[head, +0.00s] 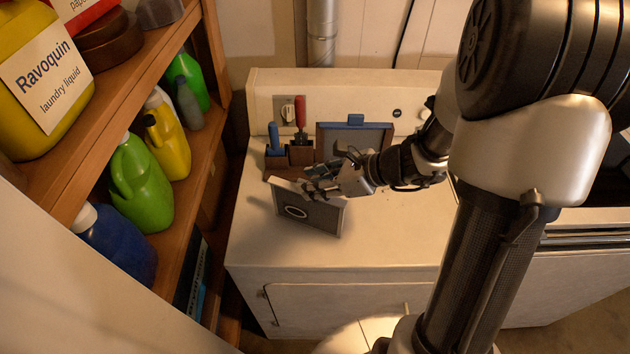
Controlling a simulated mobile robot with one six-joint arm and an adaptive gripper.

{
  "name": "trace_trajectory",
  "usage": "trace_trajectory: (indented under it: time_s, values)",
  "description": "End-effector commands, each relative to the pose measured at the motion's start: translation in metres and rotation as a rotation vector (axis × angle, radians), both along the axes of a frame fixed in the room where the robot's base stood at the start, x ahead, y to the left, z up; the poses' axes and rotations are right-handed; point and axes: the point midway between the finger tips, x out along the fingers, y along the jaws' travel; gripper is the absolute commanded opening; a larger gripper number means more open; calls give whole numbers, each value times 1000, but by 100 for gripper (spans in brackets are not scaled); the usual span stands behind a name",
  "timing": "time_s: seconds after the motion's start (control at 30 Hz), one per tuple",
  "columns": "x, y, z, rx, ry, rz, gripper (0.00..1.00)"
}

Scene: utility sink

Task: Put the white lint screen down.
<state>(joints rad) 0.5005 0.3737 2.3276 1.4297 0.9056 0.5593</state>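The white lint screen (312,217) is a grey mesh panel with a pale top edge and a white oval ring on its face. It is roughly upright, near the left part of the white appliance's top. My gripper (314,190) is at its top edge and appears shut on it. The fingers hide part of that edge. I cannot tell for sure whether the screen's lower edge touches the appliance top (390,235) or hangs just above it.
Behind the screen stand a brown holder (301,155) with a blue-handled and a red-handled tool, and a blue-edged screen (372,137). Wooden shelves (100,92) with several bottles rise at left. The appliance top is clear in front and right of the screen.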

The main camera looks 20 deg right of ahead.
Motion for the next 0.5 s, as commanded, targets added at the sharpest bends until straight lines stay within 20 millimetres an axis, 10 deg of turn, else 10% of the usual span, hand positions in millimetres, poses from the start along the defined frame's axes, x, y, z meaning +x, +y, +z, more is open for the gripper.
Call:
trace_trajectory:
  time_s: [0.5]
  values:
    - [-45, -55, 66, -1, -2, -5, 31]
